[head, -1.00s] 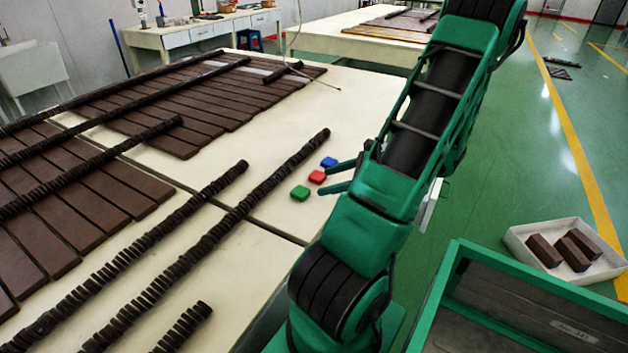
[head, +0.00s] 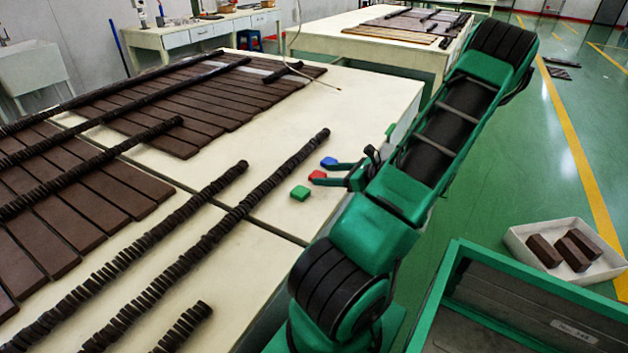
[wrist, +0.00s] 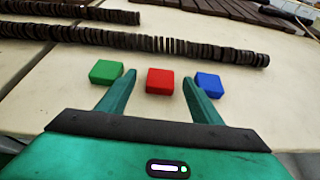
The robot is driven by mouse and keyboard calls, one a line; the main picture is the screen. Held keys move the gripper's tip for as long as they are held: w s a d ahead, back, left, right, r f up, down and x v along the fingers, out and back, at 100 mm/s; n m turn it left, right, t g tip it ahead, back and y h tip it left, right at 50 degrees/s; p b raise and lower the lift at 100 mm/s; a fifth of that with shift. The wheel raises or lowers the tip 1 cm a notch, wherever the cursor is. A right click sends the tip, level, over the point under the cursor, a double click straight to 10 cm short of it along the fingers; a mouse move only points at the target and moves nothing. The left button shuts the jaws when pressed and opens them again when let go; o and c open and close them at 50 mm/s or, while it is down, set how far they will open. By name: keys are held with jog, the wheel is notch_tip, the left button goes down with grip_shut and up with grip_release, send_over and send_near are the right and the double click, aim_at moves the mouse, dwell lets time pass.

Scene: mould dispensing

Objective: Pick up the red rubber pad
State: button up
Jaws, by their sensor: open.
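The red rubber pad (wrist: 160,81) lies on the pale tabletop between a green pad (wrist: 106,73) and a blue pad (wrist: 209,85). In the head view the red pad (head: 317,175) shows partly, at the tips of my fingers. My gripper (head: 326,172) is low over the table. In the wrist view my gripper (wrist: 160,88) is open and empty, with one finger on each side of the red pad's line. The red pad sits just beyond and between the fingertips. The right finger overlaps the blue pad in the picture; whether they touch, I cannot tell.
A long row of dark discs (head: 240,210) lies to the left of the pads. A white tray (head: 515,238) with brown blocks is at right. Bare tabletop (head: 260,150) surrounds the pads.

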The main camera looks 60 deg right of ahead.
aim_at(315, 174)
jog(key=shift+x, duration=1.85)
jog(key=shift+d, duration=0.1)
jog(key=c, duration=1.2)
jog(key=shift+o, duration=0.2)
